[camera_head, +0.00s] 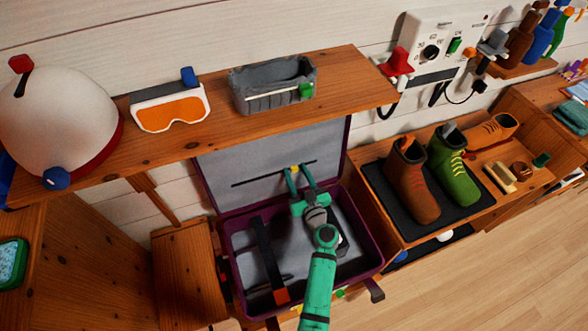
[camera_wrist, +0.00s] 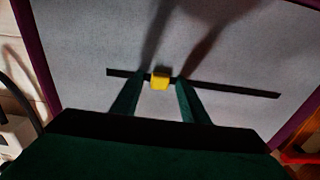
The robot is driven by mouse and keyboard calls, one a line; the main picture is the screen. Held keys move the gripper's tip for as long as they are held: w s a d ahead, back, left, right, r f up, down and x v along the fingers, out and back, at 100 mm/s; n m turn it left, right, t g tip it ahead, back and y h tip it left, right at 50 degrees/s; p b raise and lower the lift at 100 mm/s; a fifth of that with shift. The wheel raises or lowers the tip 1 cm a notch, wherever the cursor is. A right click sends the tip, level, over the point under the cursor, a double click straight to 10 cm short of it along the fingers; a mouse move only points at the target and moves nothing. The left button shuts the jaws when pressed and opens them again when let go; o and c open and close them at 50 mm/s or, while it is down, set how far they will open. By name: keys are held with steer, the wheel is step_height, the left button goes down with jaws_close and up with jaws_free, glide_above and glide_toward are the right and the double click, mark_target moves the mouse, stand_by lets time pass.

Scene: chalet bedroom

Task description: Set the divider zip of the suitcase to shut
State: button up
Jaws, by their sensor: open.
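The purple suitcase (camera_head: 224,208) stands open below the wooden shelf, its grey-lined lid (camera_head: 230,165) upright at the back. A dark zip line (camera_head: 262,177) runs across the lid's grey panel; it also shows in the wrist view (camera_wrist: 235,89). A small yellow zip pull (camera_wrist: 160,79) sits on this line, left of its middle in the wrist view. My gripper (camera_head: 299,176) is at the lid, with its two green fingers apart. In the wrist view the fingertips (camera_wrist: 162,82) stand on either side of the yellow pull; whether they touch it cannot be told.
A black strap (camera_head: 268,255) with an orange end lies in the suitcase base. The shelf (camera_head: 225,110) above holds a helmet (camera_head: 60,120), goggles (camera_head: 170,107) and a grey basket (camera_head: 273,88). A bench with boots (camera_head: 410,180) stands close on the right.

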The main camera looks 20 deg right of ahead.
steer(key=shift+w, duration=0.8)
jaws_close()
